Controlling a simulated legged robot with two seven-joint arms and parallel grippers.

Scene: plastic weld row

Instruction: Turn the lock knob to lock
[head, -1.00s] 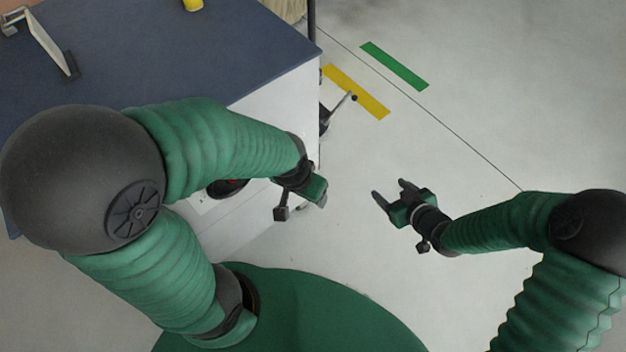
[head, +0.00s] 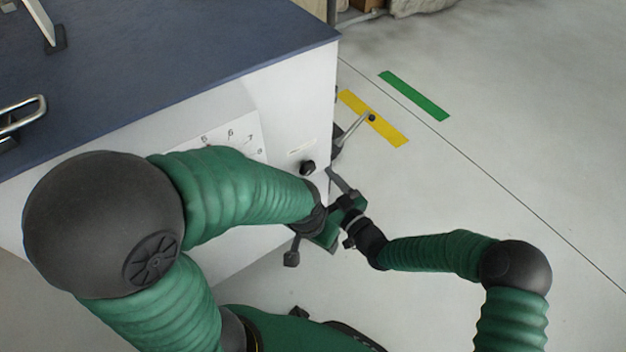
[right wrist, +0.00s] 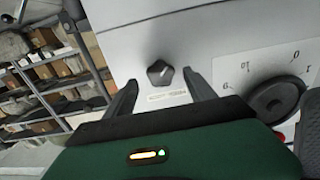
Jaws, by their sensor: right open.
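The lock knob (head: 308,167) is a small black knob on the white front panel, near the panel's right edge, with a small label strip beside it. In the right wrist view the knob (right wrist: 160,72) shows ahead, between and beyond my open fingers. My right gripper (right wrist: 163,90) is open and empty, apart from the knob. In the head view my right gripper (head: 336,187) is just below and right of the knob. My left gripper (head: 310,250) is low in front of the panel, partly hidden by its own arm and overlapping the right gripper in the picture.
A large black dial (right wrist: 277,98) with a numbered plate (right wrist: 232,75) sits on the same panel. A lever handle (head: 352,131) sticks out at the machine's right side. The blue top (head: 180,65) carries a metal handle (head: 22,116). Shelves with boxes (right wrist: 50,85) stand beyond.

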